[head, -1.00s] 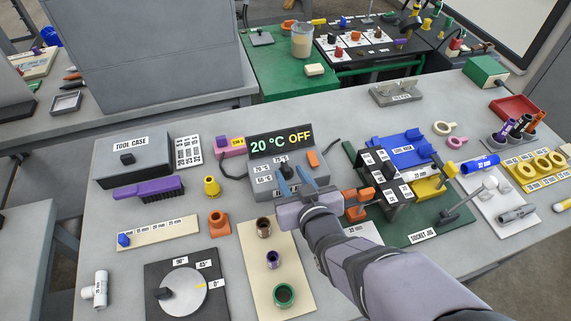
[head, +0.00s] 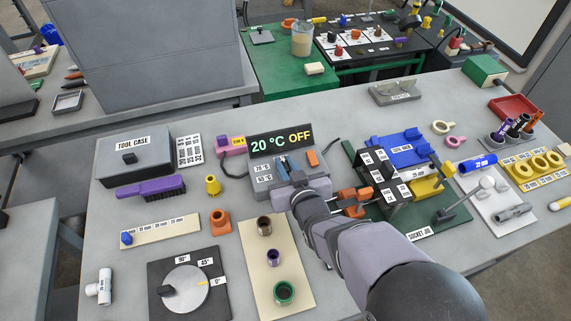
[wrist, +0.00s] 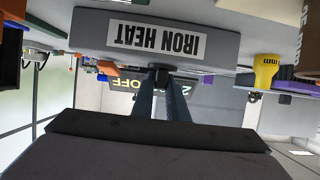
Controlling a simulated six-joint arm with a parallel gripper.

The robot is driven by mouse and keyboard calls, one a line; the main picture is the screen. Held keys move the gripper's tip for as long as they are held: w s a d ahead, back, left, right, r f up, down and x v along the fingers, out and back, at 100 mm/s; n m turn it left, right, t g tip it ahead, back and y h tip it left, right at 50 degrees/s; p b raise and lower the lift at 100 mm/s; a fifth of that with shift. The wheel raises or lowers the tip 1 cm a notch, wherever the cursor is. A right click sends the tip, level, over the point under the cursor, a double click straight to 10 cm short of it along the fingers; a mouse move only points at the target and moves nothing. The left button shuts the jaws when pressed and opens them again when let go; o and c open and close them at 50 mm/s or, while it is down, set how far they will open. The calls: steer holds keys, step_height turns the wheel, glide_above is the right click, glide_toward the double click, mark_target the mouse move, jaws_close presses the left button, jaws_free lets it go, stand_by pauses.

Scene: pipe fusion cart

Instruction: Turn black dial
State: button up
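The heater box (head: 262,190) carries a display (head: 280,141) reading "20 °C OFF" in the head view. My gripper (head: 288,163) is over the front of this box, its two blue-grey fingers around the black dial. The dial is mostly hidden by the fingers in the head view. In the wrist view, which is upside down, the black dial (wrist: 160,72) shows between the fingertips, beside the "IRON HEAT" label (wrist: 157,38). The fingers have a narrow gap between them and appear closed on the dial's sides. Small temperature labels stand around the dial.
An orange switch (head: 312,158) is on the same box, just right of my fingers. A black clamp stand (head: 384,178) and orange part (head: 353,197) stand close to the right. A grey disc dial (head: 185,289) lies at front left.

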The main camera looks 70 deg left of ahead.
jaws_close()
steer(key=shift+w+a+r+n+g+p, duration=0.1)
steer(key=shift+r+n+g+p, duration=0.1)
steer(key=shift+n+g, duration=0.4)
steer(key=shift+r+n+g+p, duration=0.1)
steer(key=shift+n+g+p, duration=0.1)
steer(key=shift+n+g, duration=0.35)
steer(key=shift+n+g+p, duration=0.25)
steer(key=shift+g+p, duration=0.1)
steer(key=shift+g, duration=0.1)
steer(key=shift+f, duration=0.15)
steer(key=o, duration=0.6)
jaws_free()
steer(key=shift+f, duration=0.1)
